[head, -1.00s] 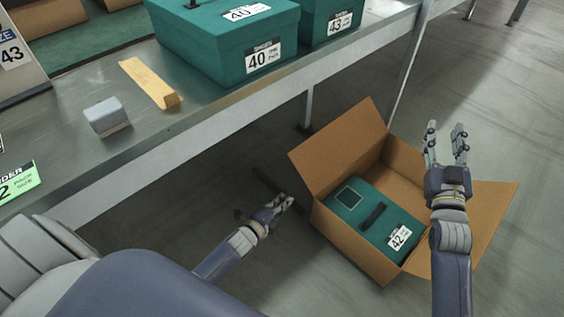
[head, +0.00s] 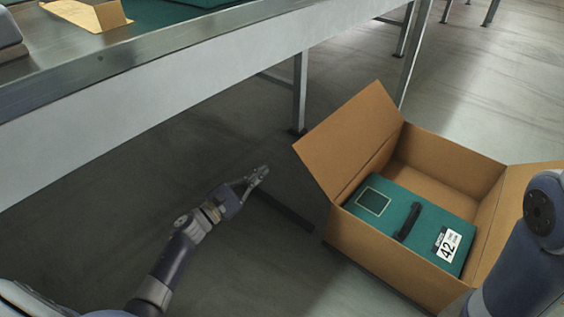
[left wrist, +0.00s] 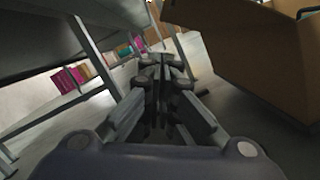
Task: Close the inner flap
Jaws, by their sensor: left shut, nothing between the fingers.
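An open cardboard box (head: 375,244) stands low beside the table, at the right of the head view. Its left flap (head: 348,137) stands up and leans outward; another flap (head: 540,168) spreads out at the right, partly behind my right arm. A teal shoe box (head: 400,217) with a dark handle and a "42" label lies inside. My left gripper (head: 259,177) is shut and empty, left of the box and apart from it. In the left wrist view the cardboard (left wrist: 255,50) fills the upper right, beside the gripper (left wrist: 160,65). My right gripper is out of the head view.
A metal table (head: 180,75) runs across the upper left, with a yellow paper piece (head: 88,14) on it. Its legs (head: 299,92) stand behind the box. The floor between my left arm and the box is clear apart from a dark bar (head: 286,213).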

